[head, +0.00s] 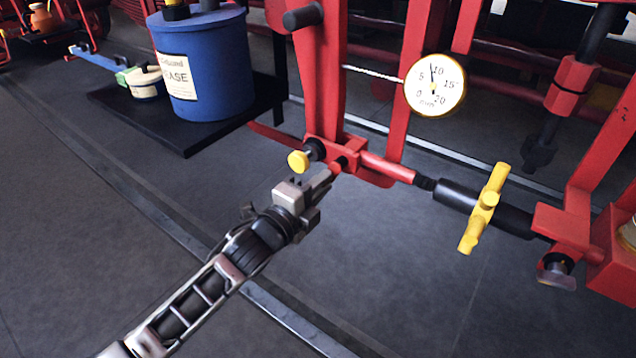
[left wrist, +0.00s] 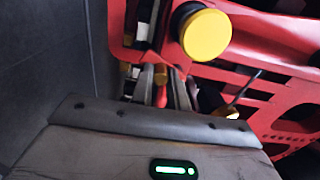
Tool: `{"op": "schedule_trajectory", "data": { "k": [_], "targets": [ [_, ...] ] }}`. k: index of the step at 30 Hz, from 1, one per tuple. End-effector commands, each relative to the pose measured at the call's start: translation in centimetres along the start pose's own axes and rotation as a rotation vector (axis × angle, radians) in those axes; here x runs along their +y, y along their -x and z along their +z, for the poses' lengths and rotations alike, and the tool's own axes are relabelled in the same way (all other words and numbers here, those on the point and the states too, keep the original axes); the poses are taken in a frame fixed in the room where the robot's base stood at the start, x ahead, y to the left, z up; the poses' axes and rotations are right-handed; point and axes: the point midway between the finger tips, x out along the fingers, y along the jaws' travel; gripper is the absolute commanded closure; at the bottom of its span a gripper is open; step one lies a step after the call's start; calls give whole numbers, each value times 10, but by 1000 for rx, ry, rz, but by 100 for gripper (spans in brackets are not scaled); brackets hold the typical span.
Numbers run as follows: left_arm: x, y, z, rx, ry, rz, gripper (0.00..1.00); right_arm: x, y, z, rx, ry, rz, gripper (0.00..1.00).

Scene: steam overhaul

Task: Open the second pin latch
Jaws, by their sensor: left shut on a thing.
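A red latch block (head: 352,150) sits at the foot of a red upright in the head view. A yellow round knob on a black stem (head: 298,162) sticks out of its left side; the yellow knob (left wrist: 206,35) also shows large in the left wrist view. My left gripper (head: 332,174) is at the block, just right of and below the knob. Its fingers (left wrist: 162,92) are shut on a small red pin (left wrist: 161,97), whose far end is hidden. Which latch counts as second I cannot tell. My right gripper is not in view.
A black rod with a yellow cross handle (head: 485,205) runs right from the block to a red bracket with a dark knob (head: 556,272). A white gauge (head: 435,85) hangs above. A blue drum (head: 205,70) stands on a black platform (head: 180,139).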

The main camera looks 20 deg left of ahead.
Motion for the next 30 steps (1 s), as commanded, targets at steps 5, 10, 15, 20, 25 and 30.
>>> {"op": "schedule_trajectory", "data": {
  "k": [5,10,15,20,25,30],
  "targets": [
    [7,1,-8,2,1,9,100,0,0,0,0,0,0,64],
    [7,1,-8,2,1,10,100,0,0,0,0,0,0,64],
    [7,1,-10,2,1,10,100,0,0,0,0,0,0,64],
    [7,1,-14,3,1,10,100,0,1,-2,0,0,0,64],
    [8,1,-15,5,2,10,81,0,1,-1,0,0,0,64],
    [6,1,-14,4,1,7,69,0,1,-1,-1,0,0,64]
  ]
}}
